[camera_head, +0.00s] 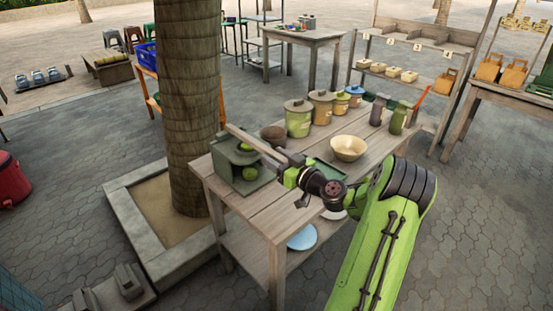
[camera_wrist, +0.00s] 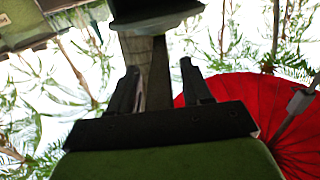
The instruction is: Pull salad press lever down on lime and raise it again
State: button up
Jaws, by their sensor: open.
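The salad press (camera_head: 238,170) is a grey-green frame at the left end of the wooden table. Its lever (camera_head: 250,140) is a long light bar, raised at the left and sloping down toward my gripper. A green lime (camera_head: 249,173) sits low in the press, and another green round thing (camera_head: 245,147) shows higher up. My gripper (camera_head: 289,171) is just right of the press, by the lever. In the wrist view the open fingers (camera_wrist: 161,85) stand on either side of a brownish bar (camera_wrist: 156,75), apparently the lever. Whether they touch it is unclear.
A dark round bowl (camera_head: 273,134) stands behind the lever. Several lidded pots (camera_head: 299,118) line the table's back. A cream bowl (camera_head: 348,148) sits right of my gripper. A palm trunk (camera_head: 188,90) rises close left of the table. A red parasol (camera_wrist: 240,110) shows in the wrist view.

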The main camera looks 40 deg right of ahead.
jog(key=shift+c, duration=0.5)
grip_shut()
jog(key=shift+r, duration=0.1)
